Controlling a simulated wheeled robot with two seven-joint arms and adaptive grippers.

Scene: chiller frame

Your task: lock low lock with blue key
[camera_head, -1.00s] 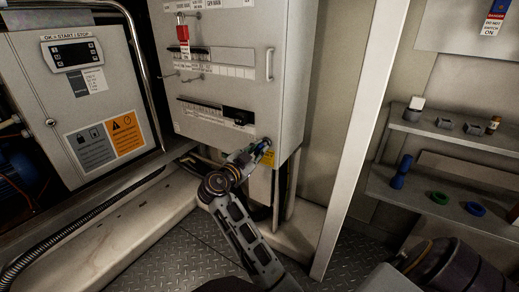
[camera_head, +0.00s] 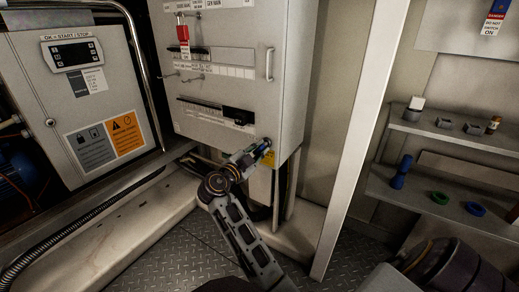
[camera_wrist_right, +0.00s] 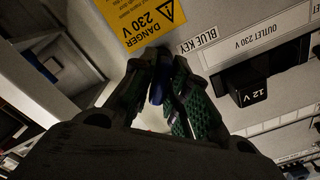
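My right gripper (camera_head: 262,150) is at the lower right corner of the grey cabinet's front. In the right wrist view its fingers (camera_wrist_right: 160,78) are closed around a dark blue piece (camera_wrist_right: 157,91), which looks like the blue key. The fingertips are close to the panel beside the "BLUE KEY" label (camera_wrist_right: 199,40). The low lock itself is hidden behind the fingers, so I cannot tell how deep the key sits or whether it is turned. My left gripper is not in view.
The grey cabinet (camera_head: 218,88) carries a red padlock tag (camera_head: 183,34), a black socket (camera_head: 237,116) and a handle (camera_head: 269,64). A yellow danger label (camera_wrist_right: 146,20) is near the fingers. Shelves at right hold a blue object (camera_head: 401,171), a green ring (camera_head: 439,198) and a blue ring (camera_head: 475,209).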

